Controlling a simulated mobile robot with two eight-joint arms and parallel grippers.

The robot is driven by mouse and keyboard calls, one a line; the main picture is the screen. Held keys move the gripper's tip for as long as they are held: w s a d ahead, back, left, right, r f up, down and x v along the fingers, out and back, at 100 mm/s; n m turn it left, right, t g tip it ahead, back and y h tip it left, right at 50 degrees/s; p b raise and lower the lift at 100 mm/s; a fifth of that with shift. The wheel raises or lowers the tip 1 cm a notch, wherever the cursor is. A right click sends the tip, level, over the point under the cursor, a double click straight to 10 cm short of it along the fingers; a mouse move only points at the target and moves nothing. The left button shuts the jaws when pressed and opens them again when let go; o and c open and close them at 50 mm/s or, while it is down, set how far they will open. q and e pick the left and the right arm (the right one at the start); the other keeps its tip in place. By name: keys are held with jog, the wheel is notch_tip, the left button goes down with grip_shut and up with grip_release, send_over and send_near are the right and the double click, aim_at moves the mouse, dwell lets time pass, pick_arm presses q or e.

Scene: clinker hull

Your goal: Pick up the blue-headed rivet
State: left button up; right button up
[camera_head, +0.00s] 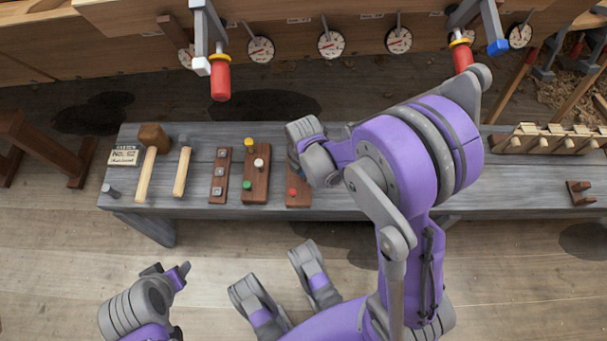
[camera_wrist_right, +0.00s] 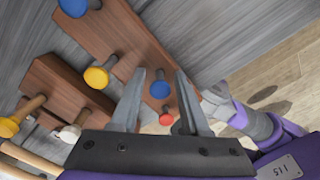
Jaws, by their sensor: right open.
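In the right wrist view, a blue-headed rivet (camera_wrist_right: 160,89) stands in a brown wooden block (camera_wrist_right: 135,50). My right gripper (camera_wrist_right: 158,80) is open, with one finger on each side of this rivet in the picture. I cannot tell whether the fingers touch it. A second blue head (camera_wrist_right: 72,7) shows at the top left edge, on the same block. A yellow-headed rivet (camera_wrist_right: 96,77) and a red-headed rivet (camera_wrist_right: 166,118) are also there. In the head view, my right wrist hides most of this block (camera_head: 298,199). My left gripper (camera_head: 180,275) is low at the left, off the bench.
A neighbouring block (camera_head: 257,186) on the grey bench (camera_head: 335,205) holds yellow, white and green rivets. Two mallets (camera_head: 148,170) (camera_head: 183,168) lie further left. A peg rack (camera_head: 550,140) stands at the right. A red-handled clamp (camera_head: 220,80) hangs above the bench.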

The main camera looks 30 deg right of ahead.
grip_shut()
